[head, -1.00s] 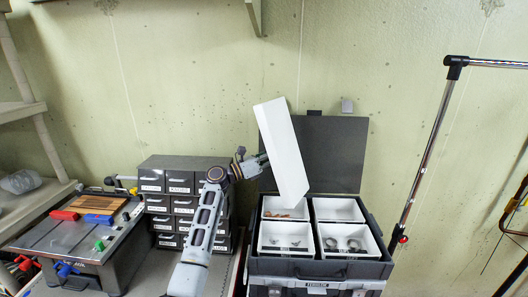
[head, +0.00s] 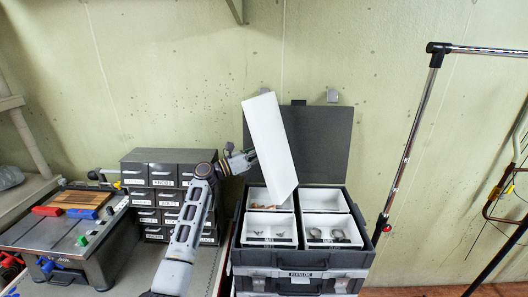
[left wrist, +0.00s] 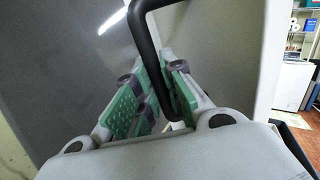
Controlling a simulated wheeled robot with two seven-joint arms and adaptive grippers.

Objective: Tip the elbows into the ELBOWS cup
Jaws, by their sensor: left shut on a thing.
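My left gripper (head: 250,157) is shut on the black handle (left wrist: 146,35) of a long drawer, whose pale face (head: 268,146) shows in the head view. The drawer is steeply tilted, with its lower end over the back cups of the open case. The wrist view shows the green finger pads on either side of the handle. The back left cup (head: 282,207) has copper-coloured pieces in it, partly hidden by the drawer; I cannot tell whether any are still falling. The drawer's inside is hidden. No cup label is legible. My right gripper is out of view.
The front left cup (head: 270,242) holds small metal pieces and the front right cup (head: 333,245) holds ring-like clamps. The case lid (head: 325,145) stands open behind. A drawer cabinet (head: 165,160) and a workbench (head: 60,236) are at left, a chrome stand (head: 408,140) at right.

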